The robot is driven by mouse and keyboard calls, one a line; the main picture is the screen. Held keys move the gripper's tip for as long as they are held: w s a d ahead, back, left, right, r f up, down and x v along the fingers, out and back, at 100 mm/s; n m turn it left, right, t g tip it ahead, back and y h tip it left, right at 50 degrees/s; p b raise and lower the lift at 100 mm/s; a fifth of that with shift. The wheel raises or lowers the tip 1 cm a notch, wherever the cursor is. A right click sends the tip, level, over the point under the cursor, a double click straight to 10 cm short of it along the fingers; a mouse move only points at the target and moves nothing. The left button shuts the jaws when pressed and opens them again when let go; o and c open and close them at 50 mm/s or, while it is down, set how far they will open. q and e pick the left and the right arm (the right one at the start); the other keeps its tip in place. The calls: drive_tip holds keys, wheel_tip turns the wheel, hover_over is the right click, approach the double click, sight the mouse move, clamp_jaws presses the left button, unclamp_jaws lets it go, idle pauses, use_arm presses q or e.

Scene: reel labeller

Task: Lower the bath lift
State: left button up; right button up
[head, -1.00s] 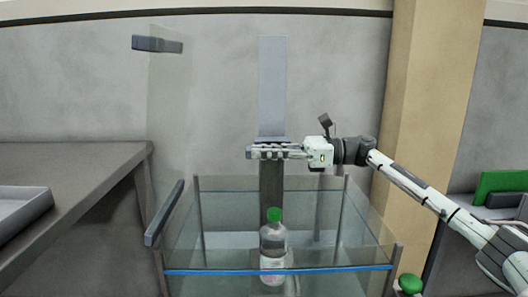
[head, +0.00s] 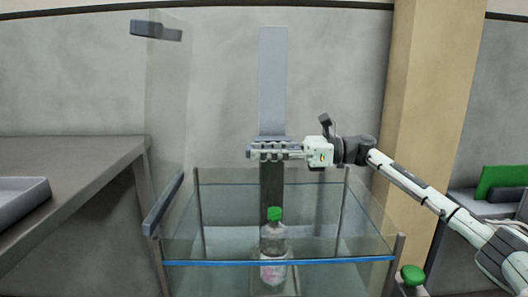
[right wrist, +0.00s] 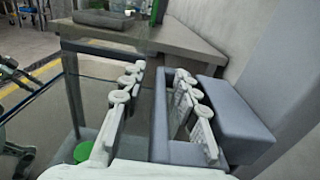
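The bath lift has an upright light grey column (head: 272,85) at the back of a glass tank (head: 205,225), with a darker section below. A clear bottle with a green cap (head: 273,240) stands upright inside the tank. My right gripper (head: 260,151) is in front of the column, level with the small grey piece (head: 272,138) on it. In the right wrist view my right gripper (right wrist: 158,70) has its fingers apart, a grey bar (right wrist: 163,110) between them and a grey block (right wrist: 235,115) beside the right finger. Contact is unclear.
A clear panel (head: 165,90) with grey end bars stands at the tank's left. A dark table (head: 75,165) with a grey tray (head: 22,195) is at left. A beige pillar (head: 435,90), a green knob (head: 412,275) and a green item (head: 500,180) are at right.

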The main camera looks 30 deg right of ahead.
drive_tip(key=v, duration=1.2)
